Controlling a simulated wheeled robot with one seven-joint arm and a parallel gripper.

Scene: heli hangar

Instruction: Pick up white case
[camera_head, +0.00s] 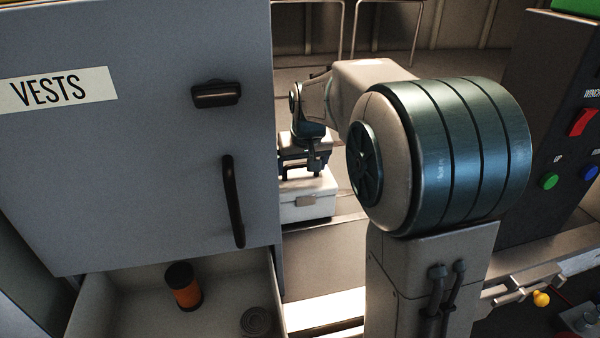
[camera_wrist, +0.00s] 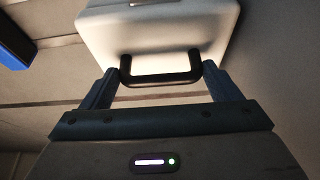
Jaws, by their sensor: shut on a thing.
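The white case (camera_head: 306,200) sits beyond the grey cabinet's right edge in the head view, with a light latch on its front. In the wrist view the case (camera_wrist: 160,27) fills the top middle, and its black handle (camera_wrist: 160,79) points toward me. My gripper (camera_head: 302,166) is over the top of the case. In the wrist view its two fingers are at the two ends of the handle, and the gripper (camera_wrist: 160,72) is shut on it. The cabinet edge hides the left part of the case in the head view. I cannot tell if the case is clear of the surface below.
A grey cabinet door marked VESTS (camera_head: 150,150) stands close on the left. Below it an open bin (camera_head: 100,300) holds an orange and black cylinder (camera_head: 184,286) and a dark coil (camera_head: 256,321). A control panel (camera_head: 550,130) stands at right. A blue object (camera_wrist: 12,45) lies left of the case.

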